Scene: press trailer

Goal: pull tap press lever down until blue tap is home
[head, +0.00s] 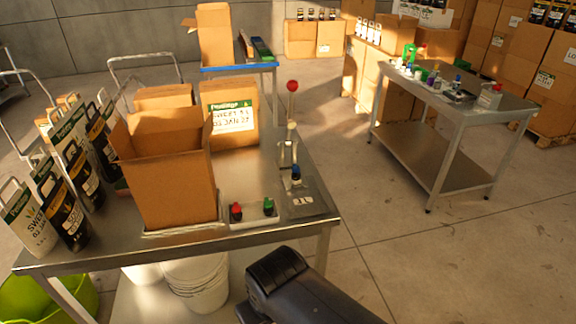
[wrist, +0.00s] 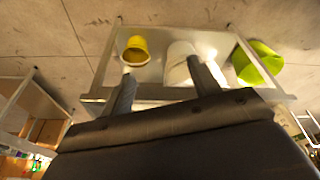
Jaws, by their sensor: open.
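The tap press (head: 287,150) stands at the right front of the near steel table. Its lever rises upright and ends in a red knob (head: 292,86). The blue tap (head: 296,172) is upright below the press head, over a grey base plate (head: 312,198) with a marking. How deep the tap sits cannot be told. In the wrist view my gripper (wrist: 160,68) is open and empty, its two fingers apart over the table's lower shelf. It is away from the lever, which the wrist view does not show. In the head view my dark arm is in front of the table; the fingers are hidden.
A small tray (head: 254,222) with a red and a green tap is left of the base plate. An open carton (head: 165,180) and several pouches stand further left. White buckets (head: 195,285) are underneath. A second bench (head: 455,105) stands right; floor between is clear.

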